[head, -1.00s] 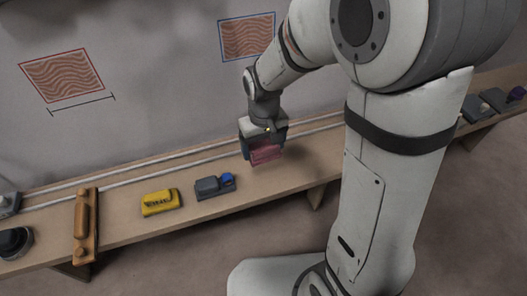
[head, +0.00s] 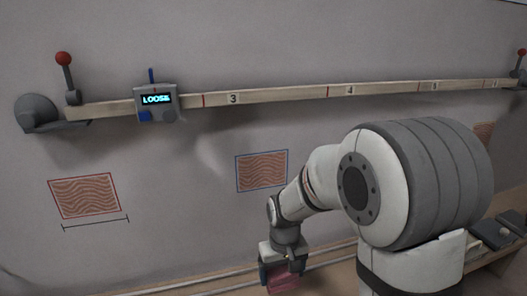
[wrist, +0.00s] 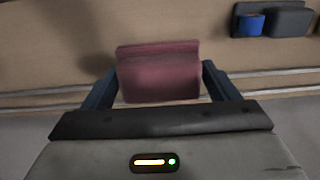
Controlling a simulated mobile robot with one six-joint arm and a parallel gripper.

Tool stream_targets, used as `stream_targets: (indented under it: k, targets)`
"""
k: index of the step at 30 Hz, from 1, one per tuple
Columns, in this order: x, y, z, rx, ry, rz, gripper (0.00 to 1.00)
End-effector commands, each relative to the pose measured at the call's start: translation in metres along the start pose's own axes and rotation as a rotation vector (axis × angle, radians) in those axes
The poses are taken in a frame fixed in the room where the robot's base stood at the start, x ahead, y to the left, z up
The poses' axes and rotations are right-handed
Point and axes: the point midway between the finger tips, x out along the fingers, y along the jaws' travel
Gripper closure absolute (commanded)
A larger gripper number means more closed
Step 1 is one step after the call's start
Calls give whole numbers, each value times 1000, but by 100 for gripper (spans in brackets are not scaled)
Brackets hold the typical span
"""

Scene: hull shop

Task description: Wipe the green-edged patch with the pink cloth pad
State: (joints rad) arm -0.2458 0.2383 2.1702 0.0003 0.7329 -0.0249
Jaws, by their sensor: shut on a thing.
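The pink cloth pad (wrist: 158,76) is between the two dark fingers of my gripper (wrist: 158,88) in the wrist view. In the head view my gripper (head: 281,266) points down with the pad (head: 283,279) at the bottom edge, below the blue-edged patch. I see no clearly green edge. A red-edged patch (head: 84,196) is at the left of the wall and a blue-edged patch (head: 261,171) near the middle. A third patch (head: 484,132) is mostly hidden behind my arm; its edge colour cannot be told.
A numbered wooden batten (head: 290,95) crosses the wall, with red-knobbed levers (head: 64,62) at its ends. A box on it (head: 156,101) reads LOOSE. The bench carries a grey block with a blue part (wrist: 272,20) in the wrist view. Bare wall surrounds the patches.

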Motion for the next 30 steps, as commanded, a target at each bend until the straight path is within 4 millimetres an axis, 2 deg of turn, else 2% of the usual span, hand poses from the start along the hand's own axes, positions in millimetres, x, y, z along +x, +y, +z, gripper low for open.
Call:
stream_targets:
  k: [1,6,14,23,30]
  targets:
    - [3,16,-10,41,-2,0,37]
    - [11,65,-37,156,1,0,37]
    - [22,119,-57,272,1,-1,37]
    - [5,118,-55,271,1,0,37]
    - [-16,117,-49,271,-2,0,37]
